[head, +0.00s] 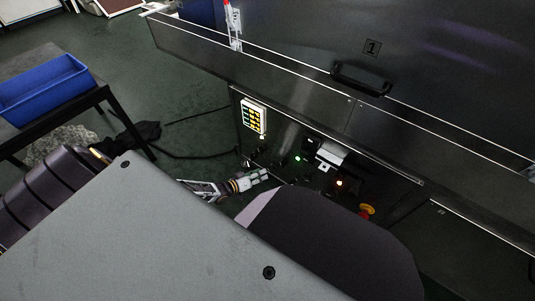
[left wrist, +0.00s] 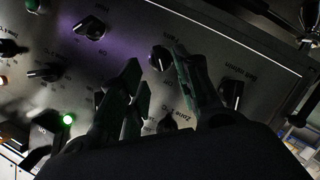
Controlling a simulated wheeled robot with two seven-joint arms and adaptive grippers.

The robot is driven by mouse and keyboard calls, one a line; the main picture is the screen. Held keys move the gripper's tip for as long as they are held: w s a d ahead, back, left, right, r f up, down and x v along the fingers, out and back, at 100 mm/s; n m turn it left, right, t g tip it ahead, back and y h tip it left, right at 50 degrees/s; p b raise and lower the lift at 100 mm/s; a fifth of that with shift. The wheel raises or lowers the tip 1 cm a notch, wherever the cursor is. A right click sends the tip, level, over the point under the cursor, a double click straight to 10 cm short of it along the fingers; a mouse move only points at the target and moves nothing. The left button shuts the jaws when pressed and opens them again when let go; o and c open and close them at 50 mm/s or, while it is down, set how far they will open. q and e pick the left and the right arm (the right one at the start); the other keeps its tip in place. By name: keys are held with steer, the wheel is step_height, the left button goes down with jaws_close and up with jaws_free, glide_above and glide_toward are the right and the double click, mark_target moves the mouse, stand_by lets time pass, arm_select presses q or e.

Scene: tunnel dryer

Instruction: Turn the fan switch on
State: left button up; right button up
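The dryer's control panel (head: 318,183) is on the lower front of the dark machine. My left gripper (head: 265,172) reaches to its left part in the head view. In the left wrist view, a dark rotary switch (left wrist: 159,58) with a white pointer line lies between and just beyond the fingertips of my left gripper (left wrist: 158,58). A small label beside it appears to read "Fan", partly hidden by a finger. The fingers are apart and hold nothing; I cannot tell whether either touches the switch. My right gripper is not in view.
A red emergency button (head: 367,210) sits at the panel's right. A blue bin (head: 45,88) rests on a table at left.

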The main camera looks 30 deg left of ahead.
mark_target(271, 169)
arm_select(q)
steer(key=shift+b+x, duration=1.15)
steer(key=shift+x, duration=1.5)
jaws_close()
